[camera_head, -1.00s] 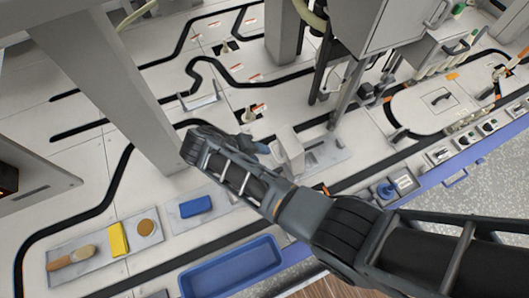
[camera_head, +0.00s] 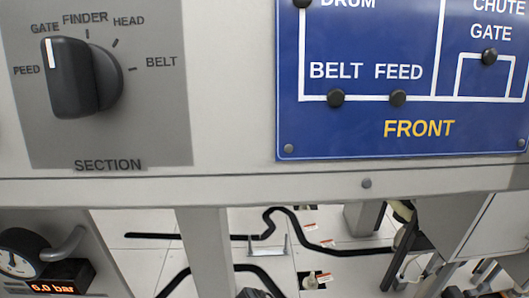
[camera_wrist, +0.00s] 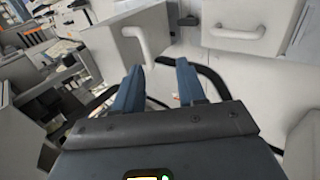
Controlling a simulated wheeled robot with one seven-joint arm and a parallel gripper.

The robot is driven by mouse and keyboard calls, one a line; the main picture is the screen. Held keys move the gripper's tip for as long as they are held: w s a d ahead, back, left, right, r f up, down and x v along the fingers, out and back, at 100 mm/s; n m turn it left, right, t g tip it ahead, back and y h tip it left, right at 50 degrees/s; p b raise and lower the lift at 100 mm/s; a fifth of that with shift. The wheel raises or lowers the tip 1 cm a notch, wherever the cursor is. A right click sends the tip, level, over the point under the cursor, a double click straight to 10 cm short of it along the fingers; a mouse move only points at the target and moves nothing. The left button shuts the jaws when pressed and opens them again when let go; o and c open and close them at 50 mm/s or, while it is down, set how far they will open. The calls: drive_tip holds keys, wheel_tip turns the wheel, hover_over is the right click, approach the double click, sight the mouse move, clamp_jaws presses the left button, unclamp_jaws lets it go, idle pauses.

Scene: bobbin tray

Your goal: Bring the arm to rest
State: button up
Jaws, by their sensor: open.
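My gripper (camera_wrist: 158,88) shows in the wrist view with its two blue-grey fingers apart and nothing between them. Beyond the fingers are a pale surface with black tracks and white cabinet fronts, none of them touched as far as I can tell. In the head view my gripper cannot be made out. A small dark shape at the bottom edge there may be part of my arm.
In the head view a panel carries a black section knob (camera_head: 80,76) and a blue FRONT board (camera_head: 410,125). Below are a gauge (camera_head: 22,250) and a 6.0 bar display (camera_head: 60,275). In the wrist view, cabinet handles (camera_wrist: 236,31) stand out near the top.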

drive_tip(key=s+d+f+n+t+y+p, duration=0.1)
drive_tip(key=s+d+f+t+y+p, duration=0.2)
drive_tip(key=s+f, duration=0.5)
drive_tip(key=s+d+r+t+y+p, duration=0.1)
drive_tip(key=s+r+y, duration=0.15)
drive_tip(key=s, duration=0.35)
drive_tip(key=s+d+r+t+y, duration=0.1)
drive_tip(key=s+r+t+y, duration=0.1)
drive_tip(key=s+r, duration=0.35)
drive_tip(key=s+d+r+t+p, duration=0.1)
drive_tip(key=s+r+t, duration=0.2)
drive_tip(key=r, duration=0.9)
drive_tip(key=s+d+r+m+t+p, duration=0.1)
drive_tip(key=s+r, duration=0.5)
drive_tip(key=r, duration=0.6)
drive_tip(key=s+d+r+t+p, duration=0.1)
drive_tip(key=s+d+r+t, duration=0.2)
drive_tip(key=r, duration=0.9)
drive_tip(key=shift+s+r+t+p, duration=0.3)
drive_tip(key=shift+s+r+t, duration=0.05)
drive_tip(key=shift+s+t, duration=0.55)
